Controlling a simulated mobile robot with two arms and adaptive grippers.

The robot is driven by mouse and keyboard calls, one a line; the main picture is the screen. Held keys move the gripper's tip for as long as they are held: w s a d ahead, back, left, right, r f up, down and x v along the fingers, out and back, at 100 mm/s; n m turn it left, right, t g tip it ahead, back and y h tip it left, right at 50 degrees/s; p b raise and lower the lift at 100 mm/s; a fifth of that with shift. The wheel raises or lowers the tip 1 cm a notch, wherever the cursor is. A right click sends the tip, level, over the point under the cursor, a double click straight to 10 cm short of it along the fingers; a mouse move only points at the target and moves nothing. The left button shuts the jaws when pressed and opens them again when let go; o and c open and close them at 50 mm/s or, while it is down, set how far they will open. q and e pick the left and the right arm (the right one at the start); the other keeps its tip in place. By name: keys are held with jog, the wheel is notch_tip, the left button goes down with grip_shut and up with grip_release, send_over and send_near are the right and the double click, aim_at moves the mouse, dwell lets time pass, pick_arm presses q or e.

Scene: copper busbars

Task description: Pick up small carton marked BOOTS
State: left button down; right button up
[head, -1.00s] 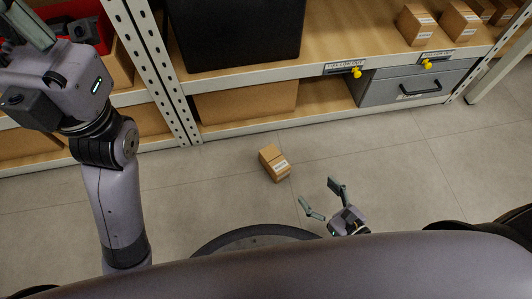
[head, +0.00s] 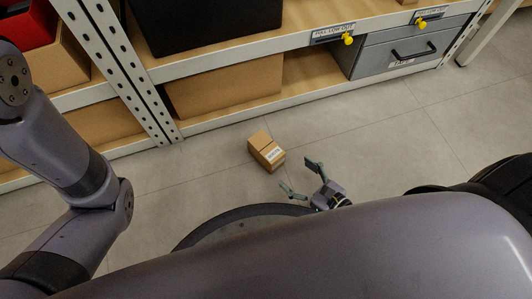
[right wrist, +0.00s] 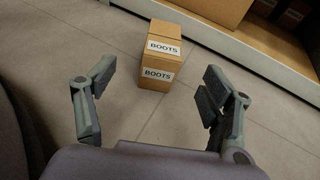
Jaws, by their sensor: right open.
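The small carton marked BOOTS (head: 266,151) stands on the grey floor in front of the shelf. In the right wrist view the brown carton (right wrist: 163,54) shows two white BOOTS labels, one on its top and one on its near side. My right gripper (head: 301,176) is open and empty, just to the lower right of the carton in the head view. In the right wrist view its fingers (right wrist: 157,88) are spread wide, with the carton ahead of the gap between them and apart from them. My left gripper is out of the head view; only my left arm shows.
A metal shelf with white perforated posts (head: 118,70) stands behind the carton. Its bottom level holds a large brown box (head: 225,92) and a grey drawer box (head: 405,50) with a handle. The floor (head: 390,135) right of the carton is clear.

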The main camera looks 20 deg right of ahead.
aim_at(268, 148)
jog(key=b+x, duration=0.2)
jog(key=x, duration=0.8)
jog(key=shift+d+b, duration=0.1)
jog(key=shift+b, duration=0.2)
jog(key=x, duration=0.1)
jog(key=b+x, duration=0.1)
jog(key=x, duration=0.2)
jog(key=shift+w+d+f+b, duration=0.2)
jog(key=shift+d+f+b, duration=0.15)
jog(key=shift+b, duration=0.05)
jog(key=shift+w+a+f, duration=0.1)
jog(key=shift+w+a, duration=0.1)
jog(key=shift+w, duration=0.25)
jog(key=shift+c, duration=0.5)
jog(key=c, duration=1.3)
